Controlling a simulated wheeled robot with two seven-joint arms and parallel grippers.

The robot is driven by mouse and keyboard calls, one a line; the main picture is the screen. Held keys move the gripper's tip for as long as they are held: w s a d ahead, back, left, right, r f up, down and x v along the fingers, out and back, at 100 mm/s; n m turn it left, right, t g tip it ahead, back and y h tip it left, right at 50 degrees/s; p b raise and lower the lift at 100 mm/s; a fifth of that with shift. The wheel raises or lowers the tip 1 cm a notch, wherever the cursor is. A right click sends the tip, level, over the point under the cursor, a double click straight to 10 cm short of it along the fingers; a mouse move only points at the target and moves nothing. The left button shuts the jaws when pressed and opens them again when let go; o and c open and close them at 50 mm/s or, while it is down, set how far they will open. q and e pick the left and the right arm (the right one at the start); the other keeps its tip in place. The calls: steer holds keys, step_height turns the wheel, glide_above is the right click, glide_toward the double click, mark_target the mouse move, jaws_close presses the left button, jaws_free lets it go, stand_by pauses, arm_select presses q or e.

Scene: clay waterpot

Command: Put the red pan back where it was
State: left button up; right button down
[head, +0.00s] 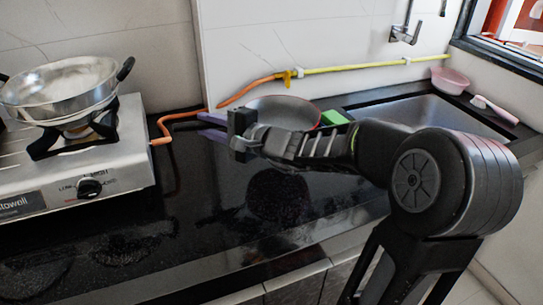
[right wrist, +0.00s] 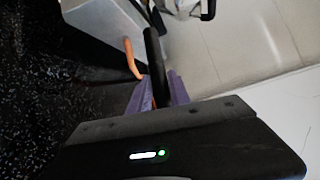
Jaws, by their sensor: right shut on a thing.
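The red pan (head: 285,106) shows in the head view at the back of the black counter, close to the wall. It has a grey inside and a thin red rim. My arm and gripper hide its lower front part, so I cannot tell whether it touches the counter. My right gripper (head: 210,125) has purple fingers and reaches in from the right. In the right wrist view, the purple fingers (right wrist: 155,92) are shut on the pan's black handle (right wrist: 152,55), which sticks out past them. My left gripper is not in view.
A gas stove (head: 75,165) with a steel pot (head: 62,85) stands at the left. An orange hose (head: 167,130) runs behind my gripper. A green object (head: 334,118) is right of the pan, before the sink (head: 435,116). The front counter (head: 220,215) is clear.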

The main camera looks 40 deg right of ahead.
steer(key=shift+d+f+b, duration=0.1)
steer(key=shift+f+b, duration=0.4)
steer(key=shift+f, duration=2.65)
steer(key=shift+f+b, duration=0.3)
steer(key=shift+f, duration=1.55)
steer(key=shift+f+b, duration=0.25)
steer(key=shift+b, duration=0.05)
steer(key=c, duration=1.2)
jaws_free()
